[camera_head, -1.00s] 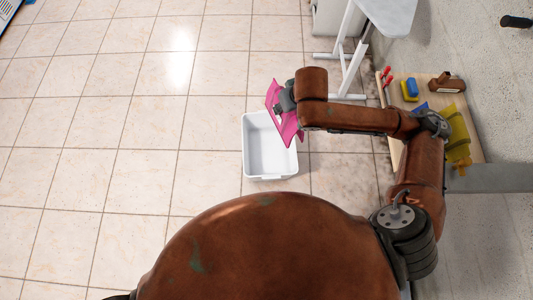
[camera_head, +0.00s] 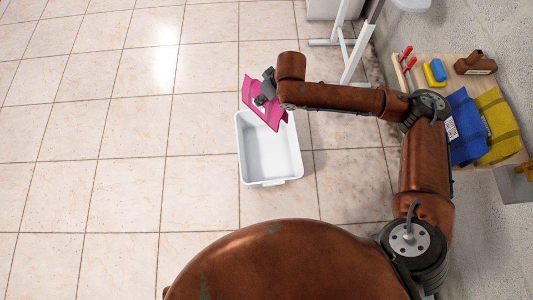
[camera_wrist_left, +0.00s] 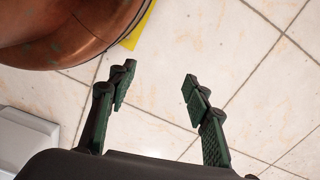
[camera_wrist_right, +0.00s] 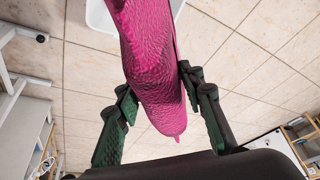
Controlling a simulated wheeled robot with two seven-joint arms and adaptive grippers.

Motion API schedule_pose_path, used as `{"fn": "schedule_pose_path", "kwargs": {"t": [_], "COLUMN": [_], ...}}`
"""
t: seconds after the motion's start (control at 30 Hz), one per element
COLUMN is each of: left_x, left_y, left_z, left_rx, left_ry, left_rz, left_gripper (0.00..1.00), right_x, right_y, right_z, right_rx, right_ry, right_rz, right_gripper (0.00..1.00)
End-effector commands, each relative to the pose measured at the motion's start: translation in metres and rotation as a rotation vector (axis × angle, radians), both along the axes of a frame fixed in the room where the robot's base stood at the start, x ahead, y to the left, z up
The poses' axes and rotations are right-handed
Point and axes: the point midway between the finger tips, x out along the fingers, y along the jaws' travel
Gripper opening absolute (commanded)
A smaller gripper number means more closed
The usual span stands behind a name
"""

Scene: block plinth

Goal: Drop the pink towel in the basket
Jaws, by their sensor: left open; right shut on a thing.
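Part of the basket (camera_wrist_right: 98,15) shows behind the towel there. My left gripper (camera_wrist_left: 158,88) is open and empty over bare floor in the left wrist view; the head view does not show it.
A white stand (camera_head: 350,60) is behind my right arm. Tiled floor left of the basket is clear.

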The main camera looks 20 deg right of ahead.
Motion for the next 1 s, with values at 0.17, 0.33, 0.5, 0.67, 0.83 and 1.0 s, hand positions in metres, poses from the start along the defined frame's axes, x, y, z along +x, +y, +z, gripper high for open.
{"fn": "schedule_pose_path", "kwargs": {"t": [0.17,0.33,0.5,0.67,0.83,1.0], "left_x": [0.000,0.000,0.000,0.001,0.003,0.006], "left_y": [0.000,0.000,0.000,0.000,-0.002,-0.006], "left_z": [0.000,0.000,0.000,0.001,0.009,0.029], "left_rx": [0.000,0.000,0.000,0.000,-0.003,-0.009], "left_ry": [0.000,-0.001,-0.001,-0.001,-0.002,0.000], "left_rz": [0.000,0.000,0.000,0.000,0.000,0.001], "left_gripper": [0.45,0.45,0.45,0.45,0.45,0.45], "right_x": [0.011,0.006,-0.003,-0.008,-0.009,-0.010], "right_y": [-0.006,-0.015,-0.024,-0.028,-0.028,-0.028], "right_z": [-0.107,-0.192,-0.245,-0.266,-0.274,-0.286], "right_rx": [0.002,0.003,0.002,0.002,0.001,0.002], "right_ry": [0.010,0.007,0.003,0.001,0.000,0.003], "right_rz": [0.148,0.278,0.364,0.399,0.405,0.405], "right_gripper": [0.09,0.09,0.09,0.09,0.09,0.09]}}
